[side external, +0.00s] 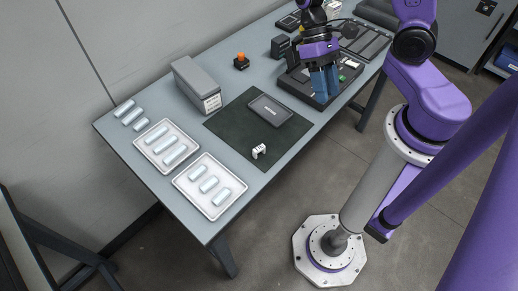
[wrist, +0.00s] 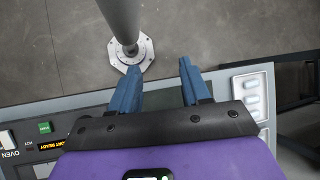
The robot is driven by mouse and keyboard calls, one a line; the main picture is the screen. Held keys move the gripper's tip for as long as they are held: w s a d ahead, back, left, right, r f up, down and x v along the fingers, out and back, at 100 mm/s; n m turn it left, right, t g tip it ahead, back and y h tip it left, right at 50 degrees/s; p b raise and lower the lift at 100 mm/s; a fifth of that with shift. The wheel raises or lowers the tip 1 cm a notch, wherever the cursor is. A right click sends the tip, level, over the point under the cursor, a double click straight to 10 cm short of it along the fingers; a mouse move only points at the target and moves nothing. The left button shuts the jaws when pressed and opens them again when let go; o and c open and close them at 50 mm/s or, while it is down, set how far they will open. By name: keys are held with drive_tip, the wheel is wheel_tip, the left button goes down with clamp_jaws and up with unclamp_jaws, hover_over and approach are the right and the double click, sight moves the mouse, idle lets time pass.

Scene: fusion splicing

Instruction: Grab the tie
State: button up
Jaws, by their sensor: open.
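My gripper (side external: 325,96) is at the upper right of the side view, over or in front of a dark device. Its blue fingers point down. In the wrist view the two fingers (wrist: 158,70) are apart with nothing between them, and grey floor shows beyond. I cannot clearly make out a tie in either view. A small white object with dark marks (side external: 259,151) lies on the dark mat (side external: 228,128), well to the left of my gripper; what it is cannot be told.
A dark device (side external: 297,88) with a green spot sits below my gripper. A grey tray (side external: 271,110) lies on the mat. White trays (side external: 211,210) of pale cylinders stand at the table's left end. A grey box (side external: 196,82) and orange-topped button (side external: 241,61) stand behind.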

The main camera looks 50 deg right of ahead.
wheel_tip(320, 180, down, 2)
drive_tip(key=w+m+y, duration=0.2)
drive_tip(key=m+y, duration=0.1)
drive_tip(key=m, duration=0.1)
drive_tip(key=m+t+y, duration=0.7)
drive_tip(key=m+t, duration=0.2)
drive_tip(key=m, duration=0.8)
approach(262, 146)
drive_tip(key=shift+y, duration=0.3)
drive_tip(key=x, duration=0.6)
drive_tip(key=shift+w+a+f, duration=0.15)
drive_tip(key=shift+a+f, duration=0.05)
drive_tip(key=shift+a, duration=0.1)
drive_tip(key=shift+f+x, duration=0.1)
drive_tip(key=shift+x, duration=1.2)
drive_tip(key=shift+f+x, duration=0.15)
drive_tip(key=shift+x, duration=1.2)
drive_tip(key=shift+d, duration=0.1)
clamp_jaws()
